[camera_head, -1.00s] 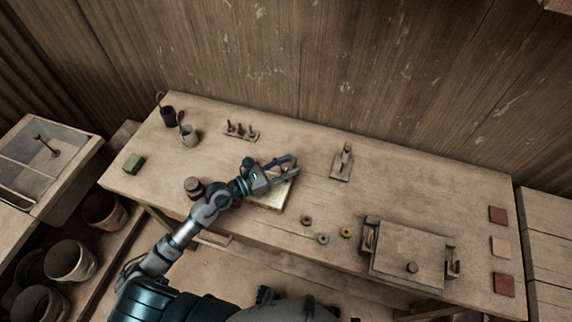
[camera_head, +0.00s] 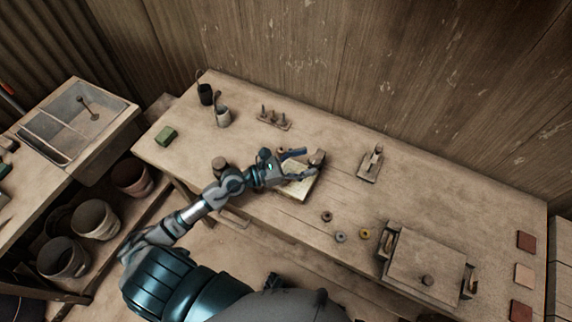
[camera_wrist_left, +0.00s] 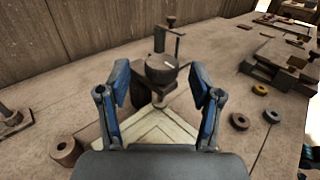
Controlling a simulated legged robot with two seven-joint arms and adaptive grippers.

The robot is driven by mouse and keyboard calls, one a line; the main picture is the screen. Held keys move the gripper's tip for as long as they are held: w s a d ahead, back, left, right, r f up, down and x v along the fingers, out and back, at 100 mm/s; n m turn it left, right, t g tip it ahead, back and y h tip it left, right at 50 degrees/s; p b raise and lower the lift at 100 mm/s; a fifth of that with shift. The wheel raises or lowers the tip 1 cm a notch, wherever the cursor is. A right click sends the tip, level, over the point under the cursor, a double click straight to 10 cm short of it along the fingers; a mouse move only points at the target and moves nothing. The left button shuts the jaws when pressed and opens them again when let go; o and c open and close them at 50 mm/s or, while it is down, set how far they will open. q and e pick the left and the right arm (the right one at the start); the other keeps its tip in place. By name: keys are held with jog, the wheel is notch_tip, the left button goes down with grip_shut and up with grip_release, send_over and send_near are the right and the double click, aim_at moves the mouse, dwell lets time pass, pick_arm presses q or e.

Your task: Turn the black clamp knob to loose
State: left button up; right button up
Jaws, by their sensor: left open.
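The dark round clamp knob (camera_wrist_left: 162,68), with a small white mark on top, stands on a short post at the far corner of a pale square board (camera_wrist_left: 135,135). In the head view the knob (camera_head: 317,157) shows small beside my fingertips, above the board (camera_head: 296,190). My left gripper (camera_head: 305,165) is open over the board. In the left wrist view its blue-padded fingers (camera_wrist_left: 162,95) are spread wide, with the knob just beyond and between them, seemingly untouched. Whether the knob is tight or loose cannot be told. My right gripper is not in view.
An upright stand (camera_head: 371,163) is behind and right of the board. Several small rings (camera_head: 340,236) lie to the right, before the press (camera_head: 425,258).

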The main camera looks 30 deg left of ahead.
pick_arm(q)
jog(key=v, duration=0.8)
jog(key=shift+s+a, duration=0.1)
jog(key=shift+a, duration=0.15)
